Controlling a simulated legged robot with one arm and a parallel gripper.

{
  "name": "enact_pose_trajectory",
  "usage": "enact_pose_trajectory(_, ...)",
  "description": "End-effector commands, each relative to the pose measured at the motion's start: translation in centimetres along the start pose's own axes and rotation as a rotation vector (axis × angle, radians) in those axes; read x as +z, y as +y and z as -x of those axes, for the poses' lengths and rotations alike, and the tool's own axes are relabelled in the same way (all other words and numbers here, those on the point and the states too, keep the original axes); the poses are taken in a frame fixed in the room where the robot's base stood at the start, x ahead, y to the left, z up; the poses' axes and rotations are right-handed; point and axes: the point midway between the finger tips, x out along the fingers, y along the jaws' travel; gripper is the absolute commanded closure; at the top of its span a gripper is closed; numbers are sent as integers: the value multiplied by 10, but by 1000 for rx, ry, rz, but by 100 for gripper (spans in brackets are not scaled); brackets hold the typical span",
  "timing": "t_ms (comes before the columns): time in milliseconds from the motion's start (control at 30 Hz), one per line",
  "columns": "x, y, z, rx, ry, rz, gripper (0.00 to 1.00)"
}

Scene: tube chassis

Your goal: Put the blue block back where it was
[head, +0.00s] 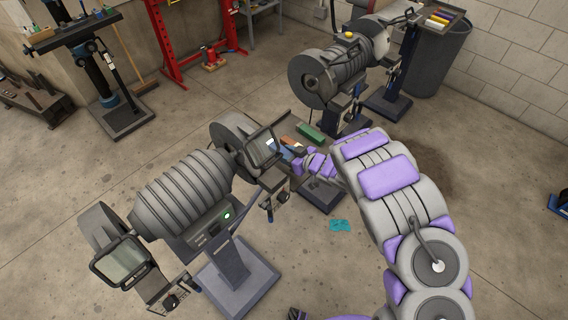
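A small blue shape, seemingly the blue block (287,153), shows at the tip of my arm, beside the tray (283,126). It is small and partly covered, so I cannot tell whether it is held or resting. My gripper (296,158) is at the end of my purple and grey arm, right at the blue shape. Its fingers are too small and hidden to tell open from shut.
Another ribbed machine (345,62) stands behind. A teal item (340,225) lies on the floor.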

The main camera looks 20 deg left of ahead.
Motion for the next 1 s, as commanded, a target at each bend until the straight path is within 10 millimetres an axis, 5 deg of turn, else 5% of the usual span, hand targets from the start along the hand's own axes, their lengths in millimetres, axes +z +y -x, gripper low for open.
enact_pose_trajectory(400,43,-2,-24,-1,0,3,90)
enact_pose_trajectory(833,48,-2,-25,0,0,5,90)
enact_pose_trajectory(867,48,-2,-26,-1,-2,5,57)
enact_pose_trajectory(1000,48,-2,-26,-1,-3,5,44)
